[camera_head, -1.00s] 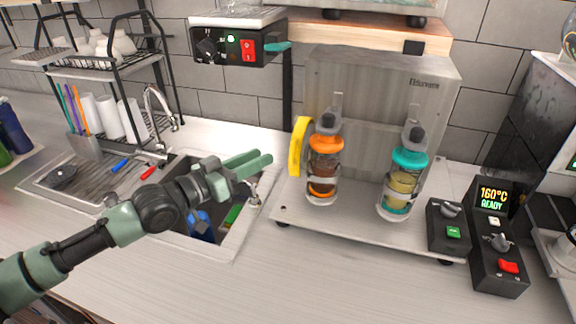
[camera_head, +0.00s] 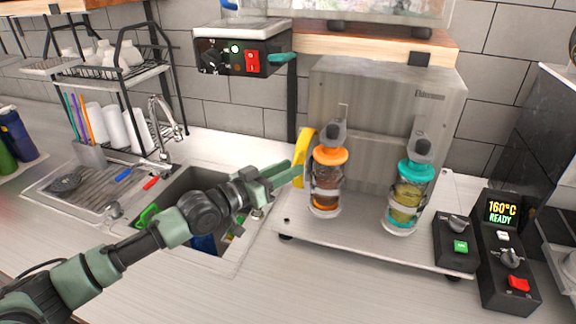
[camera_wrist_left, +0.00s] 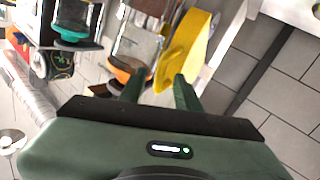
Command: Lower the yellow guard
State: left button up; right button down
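The yellow guard (camera_head: 303,152) is a curved band at the left side of the steel machine (camera_head: 385,115), beside the orange-capped container (camera_head: 327,180). My left gripper (camera_head: 297,174) has its fingertips just in front of the guard's lower part. In the left wrist view the yellow guard (camera_wrist_left: 187,50) lies just beyond the two green fingers (camera_wrist_left: 158,88). The fingers are apart, with a gap between them and nothing clearly held. I cannot tell whether a fingertip touches the guard. My right gripper is in neither view.
A teal-capped container (camera_head: 409,195) stands to the right on the same machine. A sink (camera_head: 190,190) lies under my left arm. A control box (camera_head: 242,55) with a red switch hangs above. Control boxes with knobs (camera_head: 505,250) stand at right.

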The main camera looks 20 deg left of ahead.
pick_arm(q)
jog(key=shift+w+d, duration=0.1)
jog(key=shift+w, duration=0.05)
jog(key=shift+c, duration=0.3)
grip_shut()
dwell(1.1)
